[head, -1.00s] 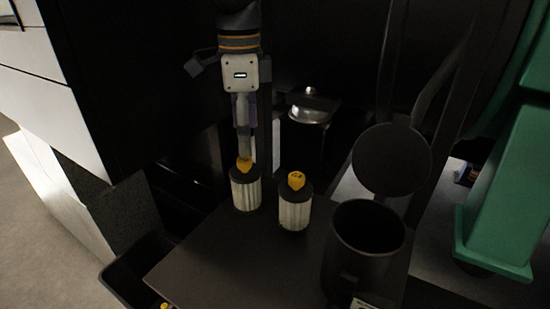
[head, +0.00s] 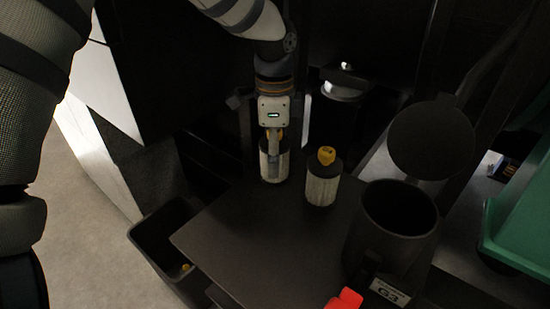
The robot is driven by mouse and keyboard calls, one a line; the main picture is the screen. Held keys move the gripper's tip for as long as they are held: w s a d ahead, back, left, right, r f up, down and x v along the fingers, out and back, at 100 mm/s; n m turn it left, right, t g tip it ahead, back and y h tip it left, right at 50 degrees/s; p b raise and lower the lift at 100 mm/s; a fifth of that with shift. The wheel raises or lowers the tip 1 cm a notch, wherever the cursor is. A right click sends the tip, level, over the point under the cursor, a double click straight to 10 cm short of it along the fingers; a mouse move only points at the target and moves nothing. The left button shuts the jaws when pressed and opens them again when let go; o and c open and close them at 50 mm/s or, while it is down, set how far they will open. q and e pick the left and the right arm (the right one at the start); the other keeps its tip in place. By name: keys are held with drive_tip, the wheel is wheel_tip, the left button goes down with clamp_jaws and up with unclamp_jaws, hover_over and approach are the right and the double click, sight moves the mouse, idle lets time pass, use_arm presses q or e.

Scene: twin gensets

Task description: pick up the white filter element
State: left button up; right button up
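Two white pleated filter elements with dark caps and yellow knobs stand upright on a dark tabletop (head: 245,240). My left gripper (head: 273,150) points straight down over the left filter element (head: 270,172). One finger shows edge-on in front of its cap and partly covers its yellow knob. The other finger is hidden, so I cannot tell whether the gripper has closed on it. The right filter element (head: 321,189) stands apart, with nothing touching it. My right gripper is not in view.
A dark open canister (head: 390,240) with a raised round lid (head: 430,138) stands at the right, near a G3 label (head: 389,292). A red object (head: 345,300) shows at the bottom edge. A dark bin (head: 160,255) holds something yellow.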

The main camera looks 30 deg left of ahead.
use_arm(q)
drive_tip(key=c, duration=1.2)
drive_tip(key=shift+c, duration=0.2)
drive_tip(key=shift+r, duration=0.15)
drive_tip(key=shift+w+r, duration=0.1)
drive_tip(key=shift+r, duration=0.25)
drive_tip(key=r, duration=0.3)
drive_tip(key=shift+s+d+r+p, duration=0.1)
drive_tip(key=shift+s+r+p, duration=0.25)
drive_tip(key=s+d+r+p, duration=0.1)
drive_tip(key=s+d+r, duration=0.2)
drive_tip(key=s+r, duration=1)
drive_tip(key=shift+d+r, duration=0.2)
drive_tip(key=shift+d, duration=0.15)
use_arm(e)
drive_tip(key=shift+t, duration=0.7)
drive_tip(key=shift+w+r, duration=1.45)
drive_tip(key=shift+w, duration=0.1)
